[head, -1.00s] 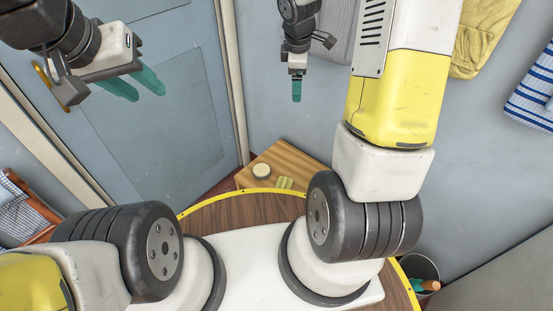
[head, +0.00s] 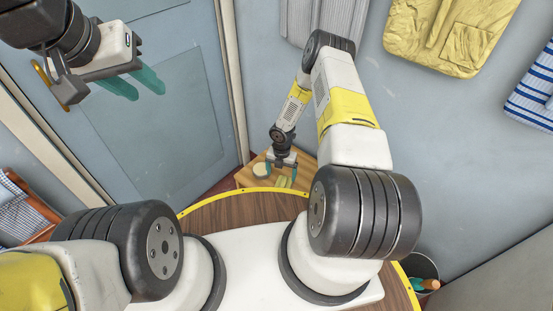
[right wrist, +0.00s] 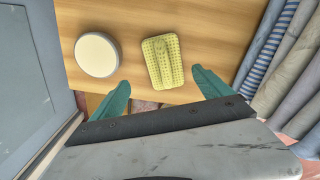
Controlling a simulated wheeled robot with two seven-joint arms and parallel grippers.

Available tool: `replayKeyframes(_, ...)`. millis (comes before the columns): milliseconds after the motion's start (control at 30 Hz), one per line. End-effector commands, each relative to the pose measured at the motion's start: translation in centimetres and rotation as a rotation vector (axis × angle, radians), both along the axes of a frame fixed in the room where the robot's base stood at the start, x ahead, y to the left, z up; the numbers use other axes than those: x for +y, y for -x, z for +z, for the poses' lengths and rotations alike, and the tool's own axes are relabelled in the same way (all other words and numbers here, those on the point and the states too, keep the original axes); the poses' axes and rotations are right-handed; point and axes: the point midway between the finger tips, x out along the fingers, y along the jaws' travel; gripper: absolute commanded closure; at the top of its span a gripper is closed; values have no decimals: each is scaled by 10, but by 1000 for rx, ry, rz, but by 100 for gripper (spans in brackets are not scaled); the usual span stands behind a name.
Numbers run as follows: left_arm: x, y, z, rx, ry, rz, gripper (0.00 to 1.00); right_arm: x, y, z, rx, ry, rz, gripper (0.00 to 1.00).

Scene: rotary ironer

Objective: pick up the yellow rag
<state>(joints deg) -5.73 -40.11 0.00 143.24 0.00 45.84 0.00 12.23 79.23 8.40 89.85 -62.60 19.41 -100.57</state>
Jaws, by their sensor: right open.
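The yellow rag (right wrist: 161,62) lies folded on a wooden surface in the right wrist view, with a dotted texture. In the head view only a small part of the rag (head: 282,182) shows below my right gripper. My right gripper (right wrist: 161,76) is open, its two green fingers apart on either side of the rag's near end in the picture. In the head view my right gripper (head: 283,172) hangs over the small wooden table; its exact height above the rag is unclear. My left gripper (head: 148,92) is open and empty at the upper left, far from the rag.
A round pale-topped container (right wrist: 97,54) sits left of the rag on the wooden table (right wrist: 210,25). Rolled or hanging grey and striped cloth (right wrist: 272,50) stands close on the right. A blue door (head: 160,95) is at the left, and garments hang on the wall.

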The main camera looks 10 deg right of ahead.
Motion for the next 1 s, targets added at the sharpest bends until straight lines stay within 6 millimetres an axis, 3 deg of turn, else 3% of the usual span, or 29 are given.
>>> replayKeyframes(500,0,0,0,0,0,0,64,-8,4,-66,2,1,-4,11)
replayKeyframes(800,0,0,0,0,0,0,64,-8,4,-70,1,2,-4,11)
replayKeyframes(1000,0,0,0,0,0,0,64,-8,4,-70,1,2,-4,50)
